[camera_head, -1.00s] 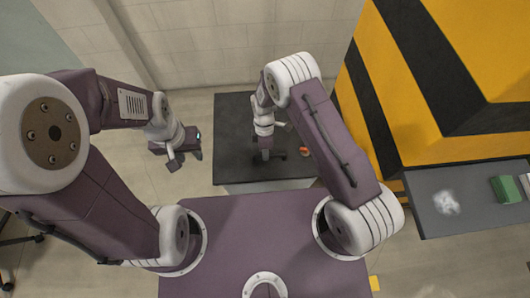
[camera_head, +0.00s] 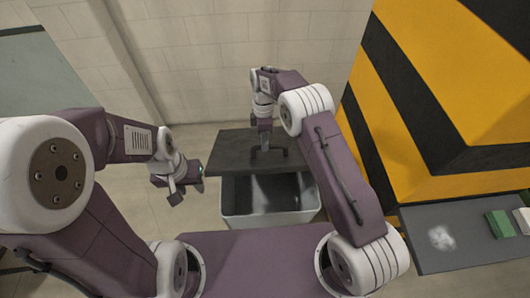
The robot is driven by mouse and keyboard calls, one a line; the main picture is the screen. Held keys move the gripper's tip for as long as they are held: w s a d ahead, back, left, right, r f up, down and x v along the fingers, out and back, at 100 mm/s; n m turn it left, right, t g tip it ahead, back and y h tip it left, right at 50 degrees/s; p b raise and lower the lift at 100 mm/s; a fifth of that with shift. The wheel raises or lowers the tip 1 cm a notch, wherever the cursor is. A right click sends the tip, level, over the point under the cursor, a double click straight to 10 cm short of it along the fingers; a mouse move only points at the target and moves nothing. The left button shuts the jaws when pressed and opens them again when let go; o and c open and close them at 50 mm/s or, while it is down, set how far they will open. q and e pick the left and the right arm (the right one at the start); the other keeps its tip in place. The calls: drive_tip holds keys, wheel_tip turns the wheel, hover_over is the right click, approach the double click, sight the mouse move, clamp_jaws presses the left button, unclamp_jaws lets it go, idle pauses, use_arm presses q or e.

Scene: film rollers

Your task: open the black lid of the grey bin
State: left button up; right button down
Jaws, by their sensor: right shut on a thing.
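The black lid (camera_head: 225,153) is off the bin's near part, up and toward the wall. The grey bin (camera_head: 270,219) stands in front of my base with its dark inside showing. My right gripper (camera_head: 265,143) points down at the middle of the lid and is shut on the lid's dark handle (camera_head: 275,152). My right forearm covers the lid's right side. My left gripper (camera_head: 177,192) hangs over the floor to the left of the bin, apart from it; its fingers are too small to tell open from shut.
A yellow and black striped block (camera_head: 430,130) stands to the right. A grey table (camera_head: 470,250) at the lower right bears a green box (camera_head: 499,224) and a white item. A tiled wall (camera_head: 230,60) is behind the bin. Bare floor (camera_head: 140,200) lies at the left.

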drive_tip(key=shift+w+d+r, duration=0.1)
drive_tip(key=shift+w+r, duration=0.15)
drive_tip(key=shift+w, duration=0.5)
drive_tip(key=c, duration=1.4)
unclamp_jaws()
drive_tip(key=shift+w, duration=0.1)
drive_tip(key=shift+o, duration=0.4)
drive_tip(key=shift+w+f, duration=0.35)
drive_tip(key=shift+w, duration=0.25)
drive_tip(key=shift+s+r, duration=0.25)
drive_tip(key=shift+s, duration=0.15)
drive_tip(key=shift+w+f, duration=0.15)
drive_tip(key=shift+w, duration=0.05)
use_arm(q)
drive_tip(key=shift+w+d+f, duration=0.1)
drive_tip(key=shift+w, duration=0.45)
drive_tip(key=shift+s, duration=0.1)
use_arm(e)
drive_tip(key=shift+s, duration=0.15)
